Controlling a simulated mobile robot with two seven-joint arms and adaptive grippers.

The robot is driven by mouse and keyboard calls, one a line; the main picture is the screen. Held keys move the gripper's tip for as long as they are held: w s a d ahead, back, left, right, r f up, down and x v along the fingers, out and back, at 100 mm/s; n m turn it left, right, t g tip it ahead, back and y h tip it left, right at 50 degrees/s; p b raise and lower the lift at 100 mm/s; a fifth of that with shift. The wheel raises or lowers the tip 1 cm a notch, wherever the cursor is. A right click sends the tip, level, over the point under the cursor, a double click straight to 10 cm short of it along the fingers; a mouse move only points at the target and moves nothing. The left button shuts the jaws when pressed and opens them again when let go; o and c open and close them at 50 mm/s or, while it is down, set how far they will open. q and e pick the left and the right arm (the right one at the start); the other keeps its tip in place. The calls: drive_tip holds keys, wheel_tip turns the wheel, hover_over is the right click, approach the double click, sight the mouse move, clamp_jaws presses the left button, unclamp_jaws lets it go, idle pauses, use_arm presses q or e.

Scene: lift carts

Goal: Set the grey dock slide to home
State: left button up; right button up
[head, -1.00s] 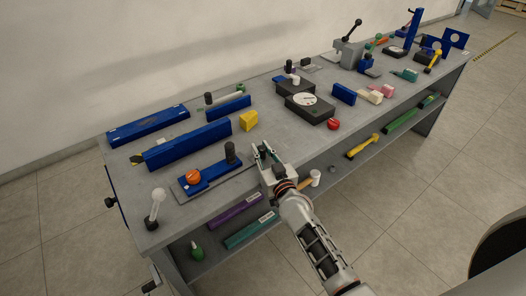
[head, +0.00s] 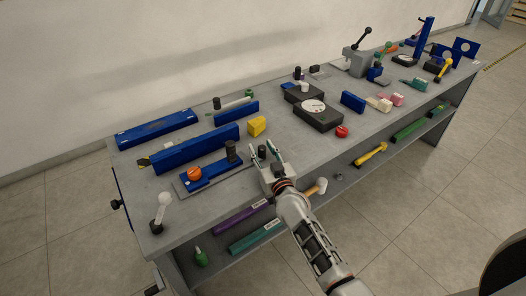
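A grey base plate (head: 184,191) lies near the front left of the bench. It carries a blue body (head: 212,171), an orange knob (head: 194,173) and a black upright post (head: 231,151). It may be the dock slide; no label is readable. My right gripper (head: 267,154) is just right of the post, over the bench's front edge, with its fingers apart. A small dark shape shows between the fingers; I cannot tell whether it is part of the gripper. I see no contact with the post. My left gripper is out of view.
A long blue block (head: 195,149) and a yellow block (head: 257,125) stand behind the plate. A white-knobbed lever (head: 163,203) is at the near left corner. A black box with a dial (head: 318,113) and a red knob (head: 342,131) are to the right.

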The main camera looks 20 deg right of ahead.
drive_tip(key=s, duration=0.8)
drive_tip(key=s+d, duration=0.1)
drive_tip(key=s, duration=0.3)
